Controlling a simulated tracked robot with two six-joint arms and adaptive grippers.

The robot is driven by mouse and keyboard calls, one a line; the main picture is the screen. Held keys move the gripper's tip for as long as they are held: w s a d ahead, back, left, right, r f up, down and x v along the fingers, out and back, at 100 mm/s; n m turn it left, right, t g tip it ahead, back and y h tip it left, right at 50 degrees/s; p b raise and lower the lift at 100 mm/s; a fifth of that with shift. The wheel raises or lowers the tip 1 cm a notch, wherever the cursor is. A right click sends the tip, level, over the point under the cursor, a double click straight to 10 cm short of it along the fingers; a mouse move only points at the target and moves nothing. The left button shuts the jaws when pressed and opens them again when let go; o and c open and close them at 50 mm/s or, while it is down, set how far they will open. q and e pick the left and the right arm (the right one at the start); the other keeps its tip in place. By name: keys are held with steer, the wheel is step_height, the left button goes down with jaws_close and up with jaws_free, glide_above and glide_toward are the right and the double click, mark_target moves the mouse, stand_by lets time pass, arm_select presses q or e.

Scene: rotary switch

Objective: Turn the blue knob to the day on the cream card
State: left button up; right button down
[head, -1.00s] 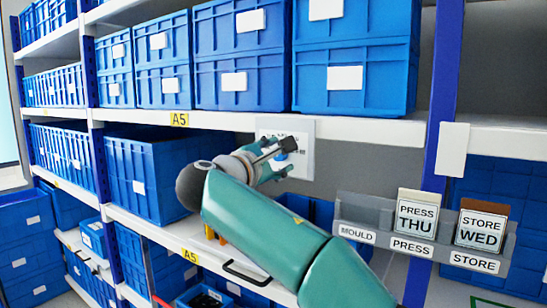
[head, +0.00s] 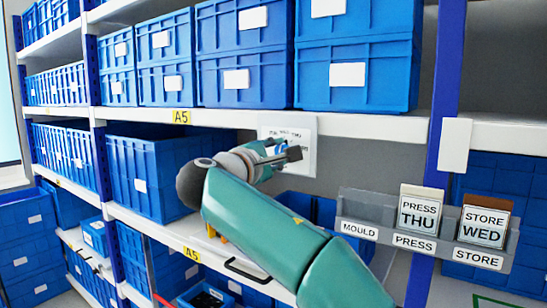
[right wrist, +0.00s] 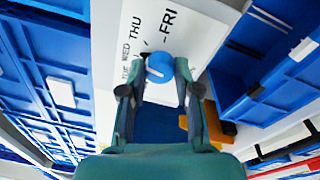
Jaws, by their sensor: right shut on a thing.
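The blue knob (right wrist: 158,68) sits on a white dial plate (right wrist: 190,35) marked with days; TUE, WED, THU and FRI show. A pale mark shows on the knob's face, but I cannot tell for certain which day it points to. My right gripper (right wrist: 157,84) is shut on the knob, with one finger on each side. In the head view my right gripper (head: 283,148) covers much of the plate (head: 303,128). The cream card (head: 420,211) reads PRESS THU and stands in a grey holder. My left gripper is not in view.
A brown-topped card (head: 482,225) reading STORE WED stands to the right in the grey holder (head: 348,210), whose slots are labelled MOULD, PRESS and STORE. Blue bins (head: 150,175) fill the shelves around. A blue upright (head: 441,95) stands right of the plate.

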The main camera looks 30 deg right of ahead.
steer(key=m, duration=0.1)
steer(key=m+b, duration=0.1)
steer(key=m, duration=0.3)
steer(key=shift+d+f+h+b, duration=0.15)
steer(key=shift+f+h+b, duration=0.1)
steer(key=shift+h+b, duration=0.1)
steer(key=shift+m, duration=0.3)
steer(key=c, duration=1.2)
jaws_free()
steer(key=o, duration=0.4)
steer(key=shift+d, duration=0.2)
steer(key=shift+a+r, duration=0.1)
steer(key=shift+a, duration=0.1)
steer(key=shift+a, duration=0.1)
